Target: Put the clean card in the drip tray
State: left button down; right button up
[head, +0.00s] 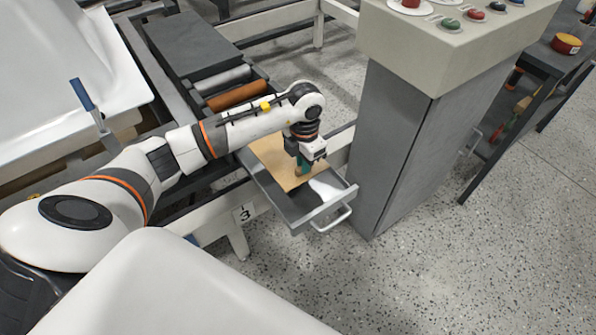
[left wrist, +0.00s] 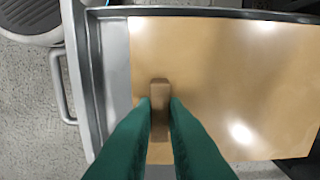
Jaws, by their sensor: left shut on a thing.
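The tan card (head: 278,158) is a flat sheet with a small brown upright grip. In the left wrist view the card (left wrist: 225,70) fills most of the picture. My left gripper (head: 303,168) points down, and its green fingers (left wrist: 160,112) are shut on the card's grip. The grey metal drip tray (head: 296,226) has raised walls and a handle on its near side. The card lies within the tray's outline; whether it rests on the tray's floor I cannot tell. My right gripper is not in view.
A grey control cabinet (head: 395,130) with coloured buttons on top stands close to the tray's right. Rollers, one grey (head: 222,78) and one orange-brown (head: 238,95), lie behind the tray. A white shell (head: 60,60) is at the upper left. Speckled floor (head: 480,270) is open at the lower right.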

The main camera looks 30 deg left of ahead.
pick_arm(q)
jog(key=shift+f, duration=0.9)
jog(key=shift+f+b, duration=0.6)
jog(key=shift+f, duration=1.75)
jog(key=c, duration=1.5)
grip_release()
jog(key=shift+f, duration=0.1)
jog(key=shift+o, duration=0.2)
